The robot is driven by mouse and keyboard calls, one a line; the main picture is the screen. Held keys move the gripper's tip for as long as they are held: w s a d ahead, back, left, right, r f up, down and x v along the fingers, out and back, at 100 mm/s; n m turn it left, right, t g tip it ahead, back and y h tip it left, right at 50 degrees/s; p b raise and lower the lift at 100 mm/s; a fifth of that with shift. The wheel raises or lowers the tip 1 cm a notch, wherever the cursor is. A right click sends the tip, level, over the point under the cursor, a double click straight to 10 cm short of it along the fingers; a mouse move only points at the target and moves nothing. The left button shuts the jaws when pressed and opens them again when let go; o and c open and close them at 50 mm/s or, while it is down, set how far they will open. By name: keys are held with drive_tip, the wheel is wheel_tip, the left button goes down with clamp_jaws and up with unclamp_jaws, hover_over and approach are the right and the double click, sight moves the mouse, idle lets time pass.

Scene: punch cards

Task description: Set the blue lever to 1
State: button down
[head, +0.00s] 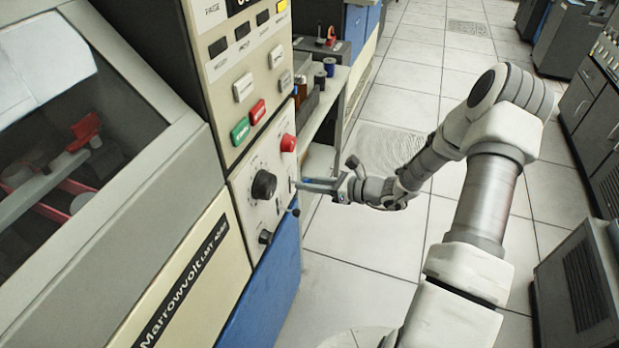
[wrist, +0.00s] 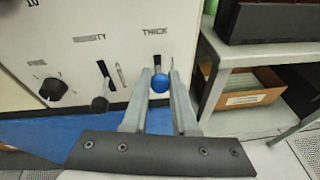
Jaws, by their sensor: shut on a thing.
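The blue lever's round knob (wrist: 160,83) sits between the fingers of my gripper (wrist: 160,76) in the wrist view. The gripper is shut on it. The lever's dark vertical slot (wrist: 157,45) shows above the knob, under the label THICK. The knob appears near the slot's lower end; the slot's lower part is hidden by the knob and fingers. No position numbers can be read beside the slot. In the head view my gripper (head: 302,185) is at the right part of the control panel (head: 240,187), and the lever cannot be clearly made out there.
A black-knobbed lever (wrist: 99,103) stands close to the left of my fingers, with a black dial (wrist: 52,90) further left. Red (head: 257,111) and green (head: 240,131) buttons are higher up. A shelf (wrist: 240,78) with a card box is at the right. The tiled floor is clear.

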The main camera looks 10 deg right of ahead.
drive_tip(key=shift+w+a+r+g+h+p, duration=0.15)
drive_tip(key=shift+r+g+h+p, duration=0.2)
drive_tip(key=shift+r+p, duration=0.3)
drive_tip(key=shift+w+a+r, duration=0.1)
drive_tip(key=shift+w+r, duration=0.05)
drive_tip(key=shift+r, duration=0.2)
drive_tip(key=c, duration=0.7)
unclamp_jaws()
drive_tip(key=p+v, duration=0.2)
drive_tip(key=v, duration=1.5)
drive_tip(key=shift+s, duration=0.25)
drive_tip(key=shift+r, duration=0.15)
